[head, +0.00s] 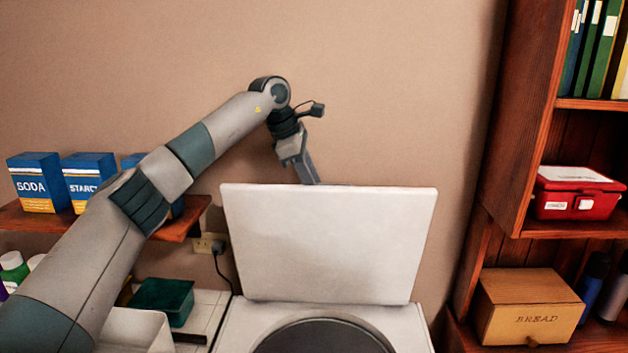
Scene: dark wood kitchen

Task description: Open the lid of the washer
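The washer (225,331) stands at the bottom middle of the head view. Its white lid (330,245) is raised and stands close to upright at the back of the washer. The round dark drum opening (320,340) shows below it, cut off by the lower edge. My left arm reaches in from the left, and my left gripper (312,183) points down just behind the lid's top edge. Its fingertips are partly hidden behind the lid, so I cannot tell whether it is open or shut, or touching the lid. My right gripper is not in view.
A wooden shelf (195,222) with blue boxes (38,183) is at left, near my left arm. A green box (162,300) and a white bin (135,330) sit lower left. A wooden shelf unit (515,120) with a red case (577,194) and bread box (530,305) stands right.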

